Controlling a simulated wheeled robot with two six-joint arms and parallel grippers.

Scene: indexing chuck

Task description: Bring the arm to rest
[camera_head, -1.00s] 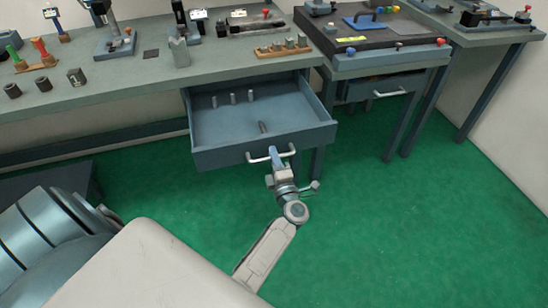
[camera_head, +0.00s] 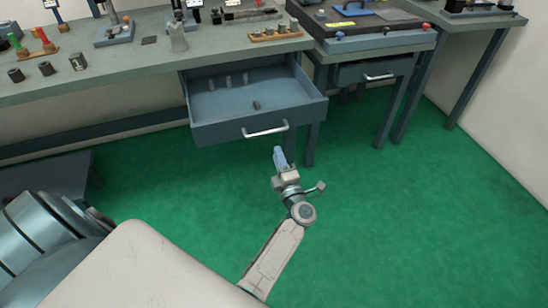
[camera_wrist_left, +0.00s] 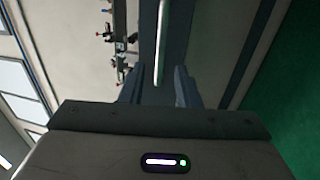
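My left gripper (camera_head: 278,153) is just in front of the open drawer, apart from its pale bar handle (camera_head: 265,132). In the left wrist view its two dark fingers (camera_wrist_left: 159,86) stand apart with nothing between them. The handle (camera_wrist_left: 161,42) shows beyond the fingertips, lined up with the gap. The blue-grey drawer (camera_head: 250,121) is pulled out from under the workbench. My right gripper is out of view.
The workbench (camera_head: 130,72) carries several small parts and fixtures. Several small grey pieces (camera_head: 228,81) are inside the drawer. A second bench (camera_head: 375,45) stands to the right. The green floor (camera_head: 400,220) around my arm is clear.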

